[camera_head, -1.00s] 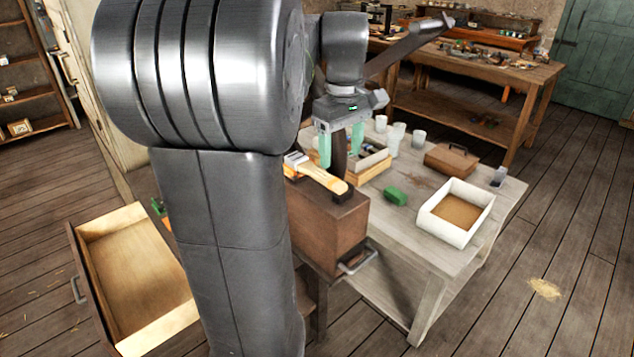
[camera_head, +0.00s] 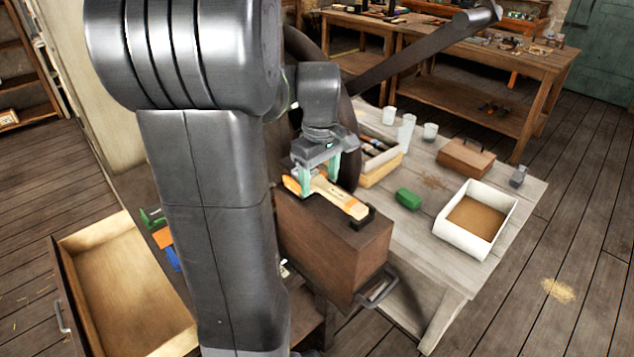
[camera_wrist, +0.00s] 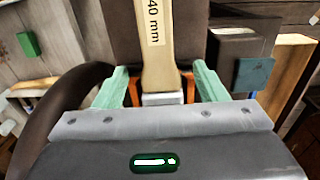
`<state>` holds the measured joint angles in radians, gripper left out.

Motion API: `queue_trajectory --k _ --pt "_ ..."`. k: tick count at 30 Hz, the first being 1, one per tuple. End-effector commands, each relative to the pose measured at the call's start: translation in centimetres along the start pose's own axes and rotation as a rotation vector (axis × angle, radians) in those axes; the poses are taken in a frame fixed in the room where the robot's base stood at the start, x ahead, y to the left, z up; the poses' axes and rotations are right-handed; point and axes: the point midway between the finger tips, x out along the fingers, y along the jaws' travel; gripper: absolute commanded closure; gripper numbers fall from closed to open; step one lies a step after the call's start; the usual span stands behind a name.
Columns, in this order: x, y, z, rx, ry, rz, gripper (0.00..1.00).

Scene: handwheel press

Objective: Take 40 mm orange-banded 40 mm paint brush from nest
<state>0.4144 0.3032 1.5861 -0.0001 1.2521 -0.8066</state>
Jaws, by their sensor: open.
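The paint brush (camera_head: 345,200) lies on top of a brown wooden box (camera_head: 335,245), its handle pointing towards the front right. The handle end rests at a small dark holder (camera_head: 367,217). In the wrist view, the pale wooden handle (camera_wrist: 158,55) carries a "40 mm" label, with a grey ferrule and orange beside it near the gripper. My gripper (camera_head: 320,179) is open and low over the ferrule end. Its two green fingers stand on either side of the brush, with gaps visible. The bristles are hidden in the wrist view.
A dark handwheel (camera_head: 350,150) stands close behind my gripper, with a long bar rising right. On the bench are a green block (camera_head: 408,198), a white bin (camera_head: 440,229), a wooden case (camera_head: 466,157) and several cups. An open drawer (camera_head: 68,246) is at left.

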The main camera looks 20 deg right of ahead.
Motion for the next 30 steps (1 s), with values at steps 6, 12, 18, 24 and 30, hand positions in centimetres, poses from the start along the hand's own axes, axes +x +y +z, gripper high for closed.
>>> queue_trajectory --k 6,12,18,24,30 --pt "0.0 0.0 0.0 0.000 0.000 0.000 0.50" --pt "-0.1 0.0 0.0 0.000 0.000 0.000 0.85" --pt "-0.1 0.0 0.0 0.000 0.000 0.001 0.85" --pt "-2.2 0.1 -0.1 0.000 0.002 0.003 0.85" --pt "-6.4 0.1 -0.1 0.000 0.004 0.004 0.85"
